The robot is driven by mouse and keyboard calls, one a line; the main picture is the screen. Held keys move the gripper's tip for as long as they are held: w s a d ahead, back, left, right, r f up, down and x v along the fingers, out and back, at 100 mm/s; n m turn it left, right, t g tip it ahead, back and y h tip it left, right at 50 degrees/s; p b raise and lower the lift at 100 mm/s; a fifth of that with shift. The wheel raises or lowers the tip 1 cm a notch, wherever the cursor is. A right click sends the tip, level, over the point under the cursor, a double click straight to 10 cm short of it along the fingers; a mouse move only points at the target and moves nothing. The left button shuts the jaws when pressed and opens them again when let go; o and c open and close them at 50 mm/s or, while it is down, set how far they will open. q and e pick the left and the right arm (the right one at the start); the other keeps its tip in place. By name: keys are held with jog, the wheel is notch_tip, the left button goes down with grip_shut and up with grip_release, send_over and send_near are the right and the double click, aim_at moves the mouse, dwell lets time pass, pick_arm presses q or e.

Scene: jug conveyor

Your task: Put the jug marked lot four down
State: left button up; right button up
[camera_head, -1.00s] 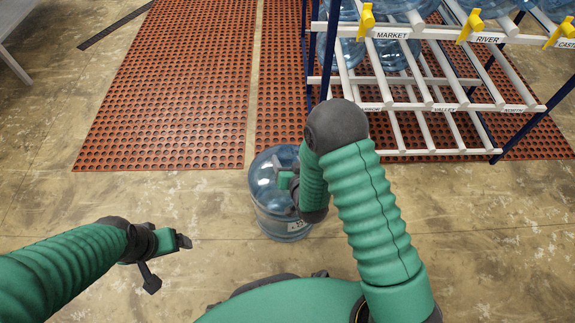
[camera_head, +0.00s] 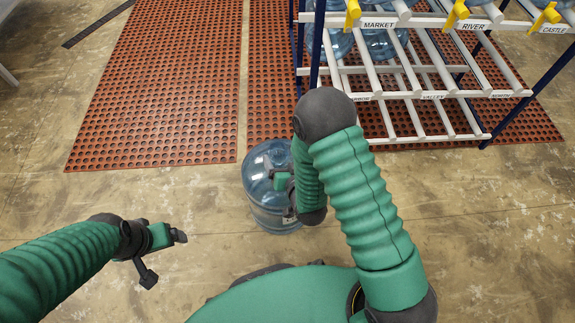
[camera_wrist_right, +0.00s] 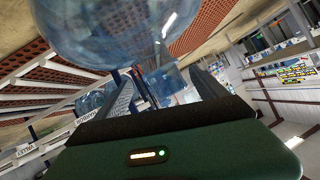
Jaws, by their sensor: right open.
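A clear blue water jug (camera_head: 263,207) stands upright, seemingly on the concrete floor in front of me. Its label is mostly hidden behind my right arm, so I cannot read the lot. My right gripper (camera_head: 281,180) is at the upper part of the jug, and its fingertips are hard to see there. In the right wrist view the two fingers of the gripper (camera_wrist_right: 160,78) are spread apart, and a clear jug (camera_wrist_right: 125,30) fills the top of the picture close beyond them. My left gripper (camera_head: 164,258) is open and empty above the floor at the left.
A white roller rack (camera_head: 430,95) with blue posts holds several jugs on its upper level; labels include MARKET and RIVER. Perforated red mats (camera_head: 165,85) lie beyond the jug. The concrete floor is bare to both sides of the jug.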

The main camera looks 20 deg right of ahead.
pick_arm(q)
jog(key=p+v, duration=0.1)
jog(key=v, duration=0.1)
jog(key=w+p+v, duration=0.1)
jog(key=p+v, duration=0.1)
jog(key=shift+r, duration=0.25)
pick_arm(e)
jog(key=s+d+r+n+g, duration=0.3)
jog(key=s+r+g, duration=0.7)
jog(key=s+r, duration=0.5)
jog(key=s, duration=0.2)
jog(key=shift+s+n, duration=0.4)
pick_arm(q)
jog(key=shift+s, duration=0.1)
jog(key=shift+c, duration=0.2)
pick_arm(e)
jog(key=shift+c, duration=0.2)
